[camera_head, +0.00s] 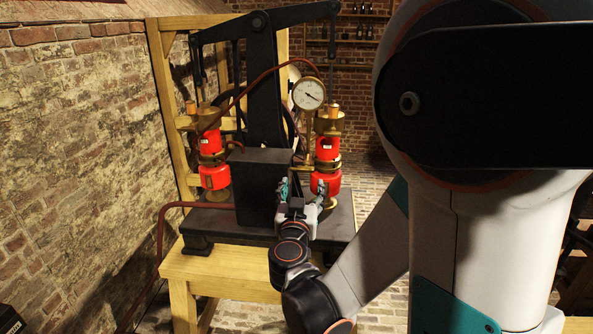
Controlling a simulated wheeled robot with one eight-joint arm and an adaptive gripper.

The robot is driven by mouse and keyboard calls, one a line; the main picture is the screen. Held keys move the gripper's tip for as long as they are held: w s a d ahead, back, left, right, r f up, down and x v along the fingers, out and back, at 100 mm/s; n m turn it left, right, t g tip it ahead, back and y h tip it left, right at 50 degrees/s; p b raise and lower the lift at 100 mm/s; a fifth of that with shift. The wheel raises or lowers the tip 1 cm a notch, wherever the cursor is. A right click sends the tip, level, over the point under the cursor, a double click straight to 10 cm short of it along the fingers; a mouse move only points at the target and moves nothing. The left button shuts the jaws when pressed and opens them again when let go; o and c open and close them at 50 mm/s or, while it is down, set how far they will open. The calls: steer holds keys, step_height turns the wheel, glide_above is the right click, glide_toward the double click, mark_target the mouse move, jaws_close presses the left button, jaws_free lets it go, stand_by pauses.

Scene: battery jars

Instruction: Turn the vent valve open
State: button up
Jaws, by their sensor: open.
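My gripper (303,190) is open, with its two fingers spread apart. It is in front of the machine, between the black box and the right red cylinder (328,147). Its right finger overlaps the lower part of that cylinder in the picture, and I cannot tell whether they touch. The cylinder has brass fittings above and below. A round white pressure gauge (308,94) stands beside its top. I cannot clearly make out the vent valve; it may be small or hidden behind my gripper.
A black box (258,186) stands left of my gripper. Another red cylinder (212,150) is farther left. A black beam (265,22) spans above. The machine sits on a dark plate (212,222) on a wooden bench (222,268). My arm hides much of the right side.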

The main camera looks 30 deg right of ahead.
mark_target(305, 170)
steer(key=b+x, duration=0.1)
steer(key=x, duration=0.9)
steer(key=shift+w+d, duration=0.2)
steer(key=shift+w, duration=0.1)
steer(key=shift+c, duration=0.3)
steer(key=c, duration=1)
